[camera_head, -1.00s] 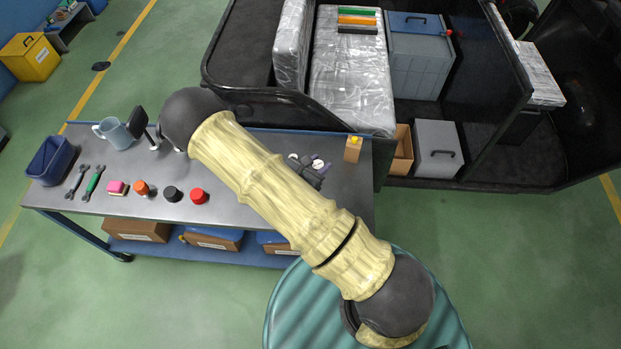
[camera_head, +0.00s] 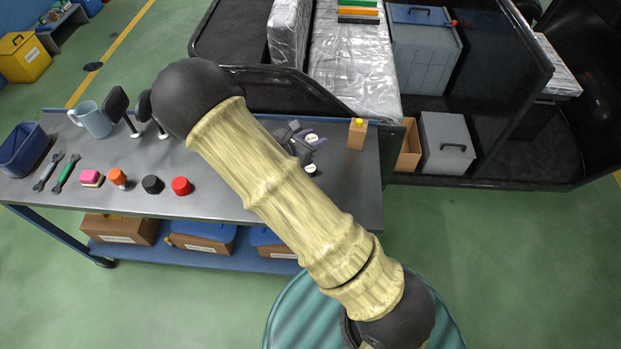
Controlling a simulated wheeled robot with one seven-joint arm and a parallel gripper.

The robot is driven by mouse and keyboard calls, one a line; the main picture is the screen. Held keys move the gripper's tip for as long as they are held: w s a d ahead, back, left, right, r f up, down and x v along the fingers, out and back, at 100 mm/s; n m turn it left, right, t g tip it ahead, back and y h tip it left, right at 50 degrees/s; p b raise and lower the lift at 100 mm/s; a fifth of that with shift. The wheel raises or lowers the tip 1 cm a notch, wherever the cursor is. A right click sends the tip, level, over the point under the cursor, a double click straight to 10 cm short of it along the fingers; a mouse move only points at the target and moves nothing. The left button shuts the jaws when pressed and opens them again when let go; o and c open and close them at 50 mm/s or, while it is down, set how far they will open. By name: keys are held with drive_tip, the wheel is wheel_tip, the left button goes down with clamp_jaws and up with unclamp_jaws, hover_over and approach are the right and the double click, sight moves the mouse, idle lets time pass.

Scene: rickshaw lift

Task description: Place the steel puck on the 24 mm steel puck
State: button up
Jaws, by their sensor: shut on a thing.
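My gripper (camera_head: 297,143) is partly hidden behind my arm, low over the right part of the grey bench top. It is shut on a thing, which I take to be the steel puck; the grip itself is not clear. A small pale disc (camera_head: 311,169) shows just below the gripper. I cannot tell whether it is held or which puck it is. A white-topped, purplish round thing (camera_head: 312,138) sits right beside the gripper. I cannot make out the 24 mm steel puck for certain, nor any puck's size.
The rickshaw stands behind.

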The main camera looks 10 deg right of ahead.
drive_tip(key=shift+m, duration=0.3)
drive_tip(key=w+f+b, duration=0.1)
drive_tip(key=f+b, duration=0.1)
drive_tip(key=b, duration=0.3)
drive_tip(key=w+f+b, duration=0.1)
drive_tip(key=b, duration=0.4)
drive_tip(key=shift+w+d+f, duration=0.15)
drive_tip(key=shift+w+f, duration=0.05)
drive_tip(key=shift+f, duration=0.2)
drive_tip(key=shift+r, duration=0.1)
hover_over(311, 168)
drive_tip(key=shift+w+f+b, duration=0.1)
drive_tip(key=shift+f+b, duration=0.2)
drive_tip(key=shift+f, duration=2.85)
drive_tip(key=shift+f, duration=1.85)
